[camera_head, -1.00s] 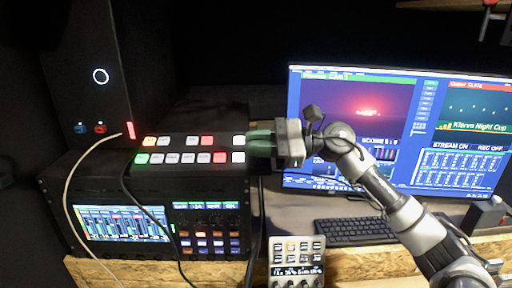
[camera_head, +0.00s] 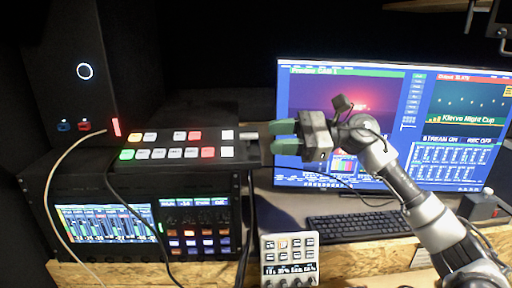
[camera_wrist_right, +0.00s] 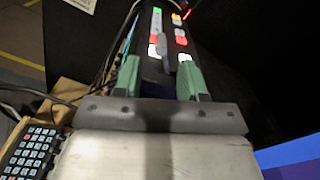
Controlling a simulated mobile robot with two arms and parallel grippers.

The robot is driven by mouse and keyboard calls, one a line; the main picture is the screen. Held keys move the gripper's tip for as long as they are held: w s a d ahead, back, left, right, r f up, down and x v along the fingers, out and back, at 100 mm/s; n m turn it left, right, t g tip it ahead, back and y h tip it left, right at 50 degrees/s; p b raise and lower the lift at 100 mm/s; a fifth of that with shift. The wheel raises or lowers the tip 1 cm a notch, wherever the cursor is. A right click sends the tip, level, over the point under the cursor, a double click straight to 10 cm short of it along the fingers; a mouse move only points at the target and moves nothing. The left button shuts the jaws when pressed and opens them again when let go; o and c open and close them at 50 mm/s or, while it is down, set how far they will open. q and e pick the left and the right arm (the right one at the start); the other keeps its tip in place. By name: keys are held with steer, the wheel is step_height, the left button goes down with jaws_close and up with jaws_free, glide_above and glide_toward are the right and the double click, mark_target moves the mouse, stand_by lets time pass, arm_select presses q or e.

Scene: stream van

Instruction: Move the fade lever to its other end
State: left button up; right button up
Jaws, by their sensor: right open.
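The switcher (camera_head: 180,150) is a long dark panel with lit white, red, green and yellow buttons, on top of the rack unit. The fade lever (camera_head: 248,135) shows as a small light grey handle at its right end. In the right wrist view the lever (camera_wrist_right: 163,46) is a grey bar just beyond my fingertips, roughly between their lines. My right gripper (camera_head: 271,138) is open, with green fingers pointing left at the switcher's right end. It appears empty and apart from the lever. The fingers (camera_wrist_right: 160,78) also show in the wrist view. My left gripper is not in view.
A monitor (camera_head: 350,120) stands behind my right arm. A keyboard (camera_head: 360,226) and a small keypad unit (camera_head: 289,258) lie on the desk below. A rack unit with a screen (camera_head: 110,222) is under the switcher. Cables (camera_head: 62,170) hang across its front.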

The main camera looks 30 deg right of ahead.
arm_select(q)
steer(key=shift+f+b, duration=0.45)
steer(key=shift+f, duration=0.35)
arm_select(e)
steer(key=v, duration=0.3)
steer(key=shift+s+d, duration=0.15)
steer(key=shift+d, duration=0.1)
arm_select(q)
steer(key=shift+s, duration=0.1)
arm_select(e)
steer(key=shift+f, duration=0.1)
